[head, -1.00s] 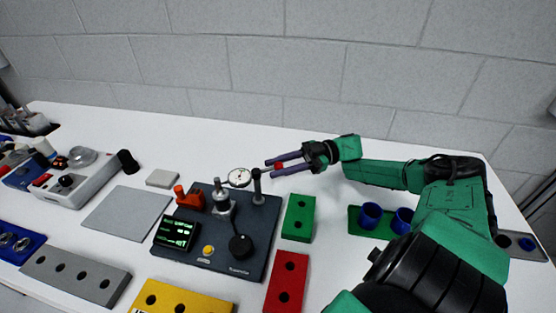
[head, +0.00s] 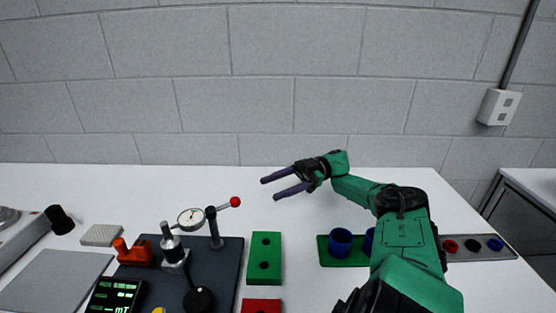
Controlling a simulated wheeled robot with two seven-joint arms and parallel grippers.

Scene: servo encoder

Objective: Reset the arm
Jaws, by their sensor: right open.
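My right gripper (head: 267,188) is open and empty, its two purple fingers pointing left. It is up and to the right of a test stand on a dark base plate (head: 228,268). A short arm with a red ball tip (head: 235,202) sticks out to the right from the top of a dark post (head: 214,230). The fingers are apart from the red ball. A round dial gauge (head: 191,219) sits left of the post. My left gripper is not in view.
A green block with holes (head: 264,258) stands right of the plate. A green tray with blue cups (head: 340,242) is partly behind my right arm. A grey strip with coloured caps (head: 472,246) lies far right. An orange part (head: 134,252) and a display (head: 115,295) sit at left.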

